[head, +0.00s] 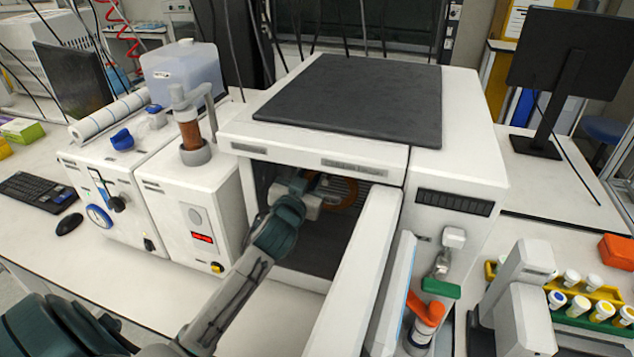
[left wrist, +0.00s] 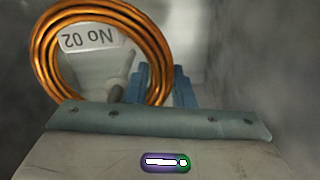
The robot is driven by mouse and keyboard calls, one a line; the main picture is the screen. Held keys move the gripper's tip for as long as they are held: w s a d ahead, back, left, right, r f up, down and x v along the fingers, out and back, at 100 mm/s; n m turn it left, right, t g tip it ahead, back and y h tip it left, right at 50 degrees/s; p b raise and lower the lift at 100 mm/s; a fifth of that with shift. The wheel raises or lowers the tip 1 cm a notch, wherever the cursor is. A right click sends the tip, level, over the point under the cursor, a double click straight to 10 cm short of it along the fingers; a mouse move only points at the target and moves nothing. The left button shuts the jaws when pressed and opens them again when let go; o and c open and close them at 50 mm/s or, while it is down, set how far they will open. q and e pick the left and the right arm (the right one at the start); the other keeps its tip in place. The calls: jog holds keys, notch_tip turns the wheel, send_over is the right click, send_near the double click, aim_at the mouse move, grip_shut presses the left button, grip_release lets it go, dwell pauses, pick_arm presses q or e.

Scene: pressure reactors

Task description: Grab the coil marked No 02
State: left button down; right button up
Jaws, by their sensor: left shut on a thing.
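The coil (left wrist: 158,50) is a ring of several copper-orange turns around a pale plate with a "No 02" label, which reads upside down in the left wrist view. In the head view the coil (head: 347,194) shows inside the open chamber of the large white instrument (head: 460,170), partly hidden by my arm. My left gripper (head: 318,186) reaches into the chamber at the coil's left side. Its blue fingers (left wrist: 164,84) are shut on the coil's rim in the left wrist view. The right gripper is not in view.
The chamber's open door (head: 365,265) stands close to the right of my left arm. A white unit (head: 187,205) with a red display stands to the left. Capped vials (head: 580,305) in a rack and a white device (head: 520,290) stand at the right.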

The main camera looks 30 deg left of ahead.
pick_arm(q)
jog(key=shift+r+b, duration=0.3)
jog(key=shift+r, duration=0.35)
notch_tip(320, 180, up, 2)
jog(key=shift+r+b, duration=0.15)
jog(key=shift+b, duration=0.4)
jog(key=p+v, duration=0.6)
jog(key=v, duration=1.2)
jog(key=shift+d, duration=0.15)
